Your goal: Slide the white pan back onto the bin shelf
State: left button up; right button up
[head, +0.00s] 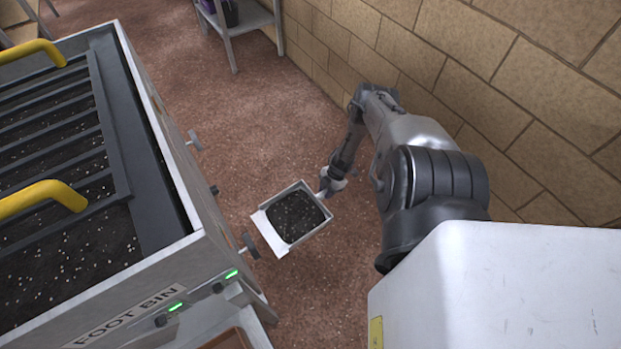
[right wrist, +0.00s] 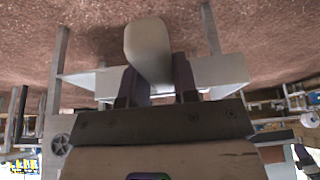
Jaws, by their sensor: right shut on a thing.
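The white pan (head: 268,229) hangs in the air to the right of the foot bin (head: 140,283), over the floor. It is a shallow open tray with dark, speckled soil inside and a pale flat lip on its left side. My right gripper (head: 327,185) is shut on the pan's handle at its upper right corner. In the right wrist view the rounded pale handle (right wrist: 148,50) sits between the two dark fingers, with the pan's pale wall (right wrist: 225,70) behind. The bin shelf is not clearly visible; a brown surface shows low at the bin's front. My left gripper is out of view.
The bin has a dark slatted grate (head: 55,130), yellow handles (head: 40,197) and small knobs jutting from its right side near the pan. A brick wall (head: 510,60) runs along the right. A metal table (head: 245,20) stands at the back. Open floor lies between.

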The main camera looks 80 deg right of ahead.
jog(key=shift+s+a+f+m+h+b, duration=0.6)
jog(key=shift+s+a+f+m+b, duration=1.4)
jog(key=shift+f, duration=1.15)
jog(key=w+a+f+b, duration=0.3)
jog(key=w+b, duration=0.3)
jog(key=w, duration=0.4)
jog(key=w+a+f+b, duration=0.3)
jog(key=w+a+b, duration=0.3)
jog(key=w, duration=0.4)
jog(key=w+a+f+b, duration=0.3)
jog(key=w+a+b, duration=0.2)
jog(key=w, duration=0.5)
jog(key=shift+w+a+t+b, duration=0.15)
jog(key=shift+w+t+b, duration=0.25)
jog(key=shift+b, duration=0.65)
jog(key=o, duration=1)
